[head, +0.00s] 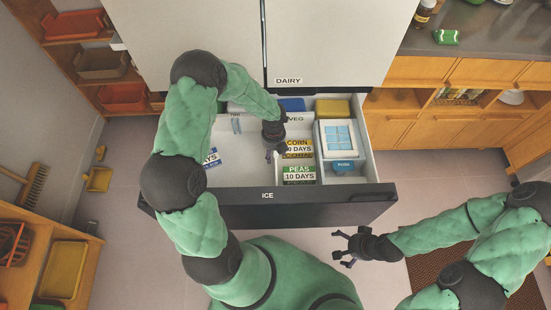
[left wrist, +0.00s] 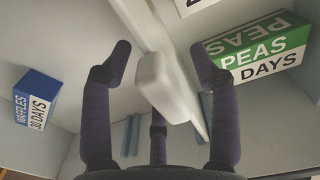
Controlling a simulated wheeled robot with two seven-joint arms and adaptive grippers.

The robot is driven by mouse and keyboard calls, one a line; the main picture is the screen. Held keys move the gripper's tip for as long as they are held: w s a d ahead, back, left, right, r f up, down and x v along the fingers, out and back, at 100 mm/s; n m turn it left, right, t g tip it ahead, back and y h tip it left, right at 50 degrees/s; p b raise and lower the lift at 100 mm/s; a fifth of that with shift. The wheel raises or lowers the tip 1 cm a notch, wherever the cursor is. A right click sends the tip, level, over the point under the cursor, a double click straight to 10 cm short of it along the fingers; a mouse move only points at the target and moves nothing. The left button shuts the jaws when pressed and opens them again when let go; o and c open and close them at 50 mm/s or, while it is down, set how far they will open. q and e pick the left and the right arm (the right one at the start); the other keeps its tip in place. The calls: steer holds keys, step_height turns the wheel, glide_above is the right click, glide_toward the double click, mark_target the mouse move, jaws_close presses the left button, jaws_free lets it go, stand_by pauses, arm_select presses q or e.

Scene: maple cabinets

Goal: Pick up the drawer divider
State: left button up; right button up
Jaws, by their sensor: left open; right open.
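The drawer divider (left wrist: 165,88) shows in the left wrist view as a thin white panel with a thicker white block on it. It stands between the peas box and the waffles side of the drawer. My left gripper (head: 275,155) is inside the open drawer (head: 235,172), pointing down. Its dark fingers (left wrist: 158,52) are open on either side of the divider's block, with gaps visible. In the head view my left gripper and arm hide part of the divider. My right gripper (head: 350,248) is open and empty in front of the drawer.
A green peas box (head: 299,175) and a yellow corn box (head: 298,148) lie right of the divider. A blue waffles box (left wrist: 38,98) lies to its left. A white tray (head: 322,140) with light-blue contents sits at the drawer's right. The freezer doors (head: 330,40) stand behind.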

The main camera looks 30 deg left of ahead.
arm_select(q)
jaws_close()
steer(key=shift+r, duration=0.1)
